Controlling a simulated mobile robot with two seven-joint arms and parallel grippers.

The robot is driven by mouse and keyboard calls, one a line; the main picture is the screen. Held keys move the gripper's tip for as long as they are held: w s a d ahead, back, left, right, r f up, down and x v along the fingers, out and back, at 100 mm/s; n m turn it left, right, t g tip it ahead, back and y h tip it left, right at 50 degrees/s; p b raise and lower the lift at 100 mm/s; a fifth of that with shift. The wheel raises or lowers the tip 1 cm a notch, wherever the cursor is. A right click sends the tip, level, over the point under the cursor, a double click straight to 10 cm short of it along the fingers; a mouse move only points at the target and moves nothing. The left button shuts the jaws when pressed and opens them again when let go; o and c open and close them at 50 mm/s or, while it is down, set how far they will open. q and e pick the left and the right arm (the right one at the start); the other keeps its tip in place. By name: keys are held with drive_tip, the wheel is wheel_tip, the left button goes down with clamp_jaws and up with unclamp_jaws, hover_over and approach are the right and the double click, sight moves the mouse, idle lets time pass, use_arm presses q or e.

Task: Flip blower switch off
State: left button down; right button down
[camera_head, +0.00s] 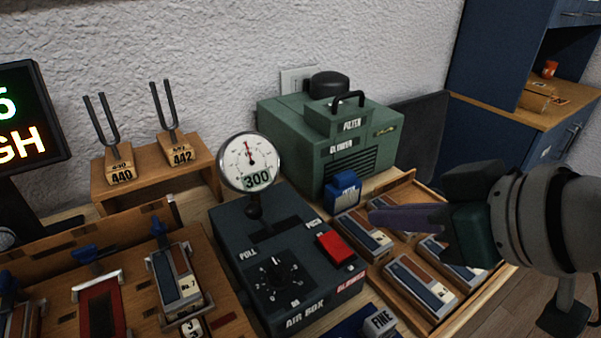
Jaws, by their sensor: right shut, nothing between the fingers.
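The dark air box (262,262) stands in the middle of the bench, with a round dial on its top face. A red rocker switch (335,248) is on its right side, near a red "BLOWER" label (351,283). Whether the rocker is on or off I cannot tell. The green blower (290,137) stands behind the box. My right gripper (376,218) is shut and empty, with its purple-grey fingers pointing left, a little to the right of the red switch and apart from it in the picture. My left gripper is not in view.
A gauge (249,162) reading 300 rises from the air box. A wooden tray (405,197) with several reed blocks lies under my right gripper. Tuning forks 440 and 442 stand on a wooden stand (208,176). A blue block (343,194) sits before the blower.

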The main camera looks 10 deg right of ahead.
drive_tip(key=b, duration=0.2)
hover_over(333, 239)
drive_tip(key=s, duration=0.2)
drive_tip(key=f, duration=0.5)
drive_tip(key=shift+d+f, duration=0.2)
drive_tip(key=shift+d, duration=0.15)
wheel_tip(333, 239, down, 3)
drive_tip(key=shift+r, duration=0.2)
drive_tip(key=shift+w+f+b, duration=0.15)
drive_tip(key=shift+f+b, duration=0.2)
drive_tip(key=shift+f, duration=0.2)
drive_tip(key=shift+f, duration=0.1)
drive_tip(key=shift+w+f, duration=0.1)
drive_tip(key=shift+f, duration=0.05)
drive_tip(key=shift+w+a, duration=0.1)
drive_tip(key=shift+w+a+r, duration=0.2)
drive_tip(key=shift+w+a, duration=0.05)
drive_tip(key=shift+w, duration=0.4)
drive_tip(key=shift+r, duration=0.1)
